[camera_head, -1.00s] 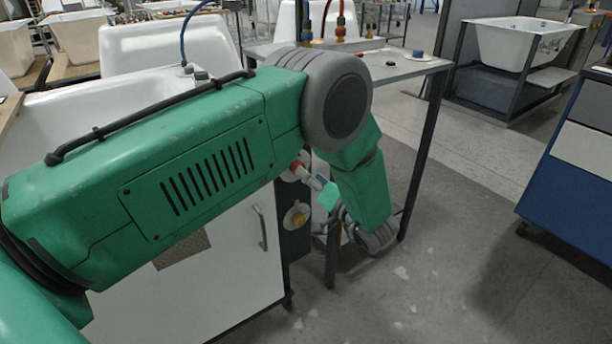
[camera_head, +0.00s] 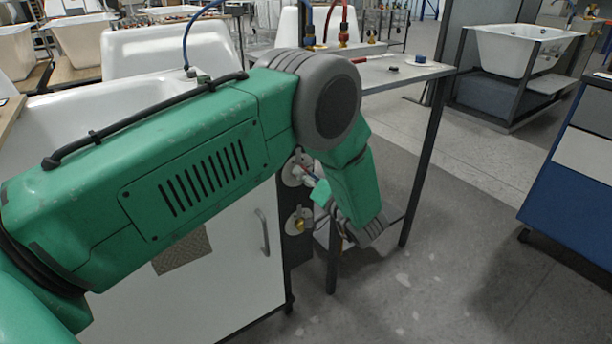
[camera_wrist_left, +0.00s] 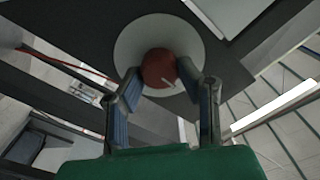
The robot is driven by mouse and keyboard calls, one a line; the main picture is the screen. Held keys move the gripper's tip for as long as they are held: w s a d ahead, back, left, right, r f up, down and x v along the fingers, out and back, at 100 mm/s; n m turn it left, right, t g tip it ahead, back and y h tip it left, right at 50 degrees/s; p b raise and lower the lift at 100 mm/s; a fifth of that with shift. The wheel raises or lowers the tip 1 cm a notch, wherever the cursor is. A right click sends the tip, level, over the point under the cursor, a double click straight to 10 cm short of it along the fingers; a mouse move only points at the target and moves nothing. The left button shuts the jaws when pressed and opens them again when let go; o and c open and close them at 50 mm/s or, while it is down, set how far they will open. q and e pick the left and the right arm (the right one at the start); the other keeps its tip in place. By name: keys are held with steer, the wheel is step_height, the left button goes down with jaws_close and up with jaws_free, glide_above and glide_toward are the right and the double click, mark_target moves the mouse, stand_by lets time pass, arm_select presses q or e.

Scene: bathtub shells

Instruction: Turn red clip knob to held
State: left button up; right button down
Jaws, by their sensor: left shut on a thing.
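The red clip knob (camera_wrist_left: 157,66) shows in the left wrist view as a round red knob with a pale line, in front of a white disc (camera_wrist_left: 128,48). My left gripper (camera_wrist_left: 160,80) has one finger on each side of the knob and is shut on it. In the head view the white disc (camera_head: 289,174) shows on a dark panel at the cabinet's right end. There my left gripper (camera_head: 306,172) is at the disc, and the knob is mostly hidden by the fingers. My right gripper is not in view.
A yellow knob on a pale disc (camera_head: 299,222) sits just below on the same panel. A metal table (camera_head: 400,72) with a dark leg stands close behind my forearm. A white tub (camera_head: 80,118) is at left.

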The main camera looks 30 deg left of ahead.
arm_select(q)
steer(key=shift+a, duration=0.1)
steer(key=m+p, duration=0.2)
steer(key=m, duration=0.6)
steer(key=m+p, duration=0.3)
steer(key=m, duration=0.6)
steer(key=shift+a+f, duration=0.1)
steer(key=shift+f, duration=0.1)
steer(key=shift+m, duration=0.5)
steer(key=o, duration=0.9)
steer(key=shift+o, duration=1.2)
steer(key=shift+a+f, duration=0.1)
